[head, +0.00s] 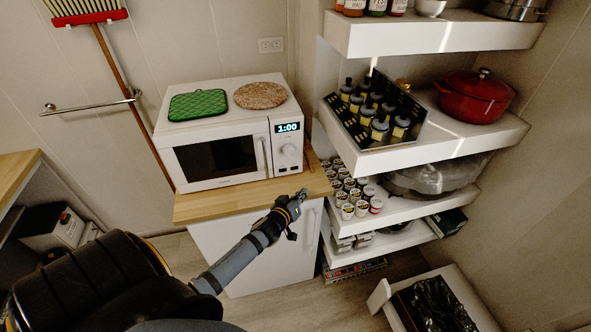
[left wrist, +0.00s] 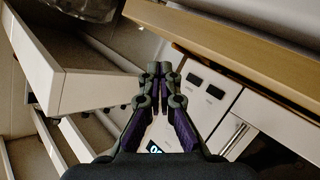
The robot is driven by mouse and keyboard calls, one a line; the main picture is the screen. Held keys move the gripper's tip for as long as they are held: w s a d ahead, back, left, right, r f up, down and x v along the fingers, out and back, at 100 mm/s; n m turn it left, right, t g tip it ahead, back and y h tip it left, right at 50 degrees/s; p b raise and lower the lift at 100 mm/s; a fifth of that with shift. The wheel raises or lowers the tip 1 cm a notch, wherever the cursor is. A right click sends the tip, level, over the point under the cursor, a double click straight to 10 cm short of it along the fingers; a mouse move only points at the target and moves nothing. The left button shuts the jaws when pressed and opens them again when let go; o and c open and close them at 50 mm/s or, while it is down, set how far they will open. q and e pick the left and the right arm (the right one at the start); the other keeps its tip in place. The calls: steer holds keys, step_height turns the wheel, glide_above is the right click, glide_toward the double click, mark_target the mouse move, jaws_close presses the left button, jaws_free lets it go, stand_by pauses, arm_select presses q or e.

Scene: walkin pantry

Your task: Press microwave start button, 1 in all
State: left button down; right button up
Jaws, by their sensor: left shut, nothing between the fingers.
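The white microwave (head: 258,127) stands on a wooden-topped cabinet, its door shut and its display (head: 288,128) showing 1:00. A round knob (head: 289,151) sits below the display, with small buttons under it. My left gripper (head: 301,194) is shut and empty, in front of the counter edge, below and right of the control panel and apart from it. In the left wrist view the shut fingertips (left wrist: 158,69) show before the upside-down control panel (left wrist: 205,105). Two dark buttons (left wrist: 204,85) are visible there; their labels are too small to read. The fingers hide the knob. My right gripper is out of view.
The wooden countertop (head: 240,200) juts out below the microwave. Shelves at right hold coffee pods (head: 350,190), a bottle rack (head: 372,112) and a red pot (head: 476,97). A green mat (head: 198,104) and a round mat (head: 261,95) lie on the microwave.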

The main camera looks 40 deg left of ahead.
mark_target(294, 169)
arm_select(q)
steer(key=w+a, duration=0.4)
steer(key=a, duration=0.1)
steer(key=shift+w+a+f, duration=0.1)
steer(key=shift+w+a, duration=0.2)
steer(key=shift+w, duration=0.1)
steer(key=shift+w+a+b, duration=0.4)
steer(key=shift+w+a, duration=0.1)
steer(key=shift+a, duration=0.1)
stand_by(0.5)
steer(key=shift+w+a+b, duration=0.2)
steer(key=shift+b, duration=0.15)
steer(key=shift+a, duration=0.1)
